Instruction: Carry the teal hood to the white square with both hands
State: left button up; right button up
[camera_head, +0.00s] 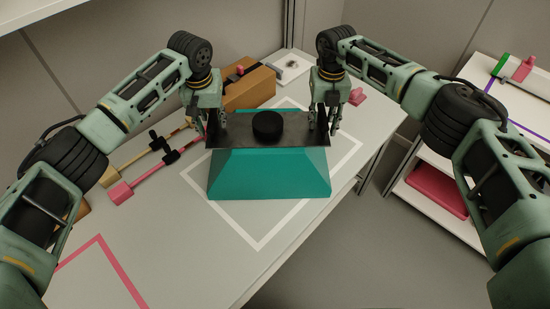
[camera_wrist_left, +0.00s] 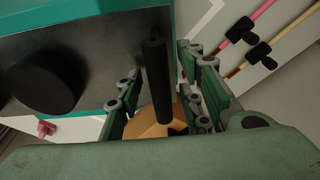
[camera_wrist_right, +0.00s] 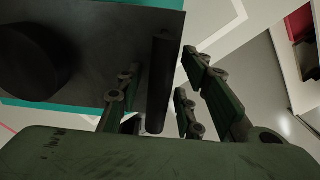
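The teal hood (camera_head: 268,175) has sloping sides and a dark flat top with a black round knob (camera_head: 268,126). In the head view it appears inside the white square (camera_head: 338,172) and hides part of its outline. My left gripper (camera_head: 216,124) is at the hood's left end. In the left wrist view its fingers stand apart on either side of a black bar handle (camera_wrist_left: 157,80), with gaps. My right gripper (camera_head: 326,122) is at the right end. In the right wrist view its fingers also stand apart around a black bar handle (camera_wrist_right: 159,80).
A brown box (camera_head: 250,88) stands behind the hood. Rods with pink and tan ends (camera_head: 155,170) lie left of it. A pink outline (camera_head: 97,240) marks the front left of the table. A white shelf (camera_head: 440,175) with a pink tray stands to the right, across a gap.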

jog(key=shift+r, duration=0.25)
pick_arm(q)
notch_tip(320, 180, up, 12)
jog(key=s, duration=0.1)
jog(key=shift+s, duration=0.35)
pick_arm(e)
notch_tip(320, 180, up, 12)
jog(key=shift+f, duration=0.2)
pick_arm(q)
jog(key=shift+f, duration=0.1)
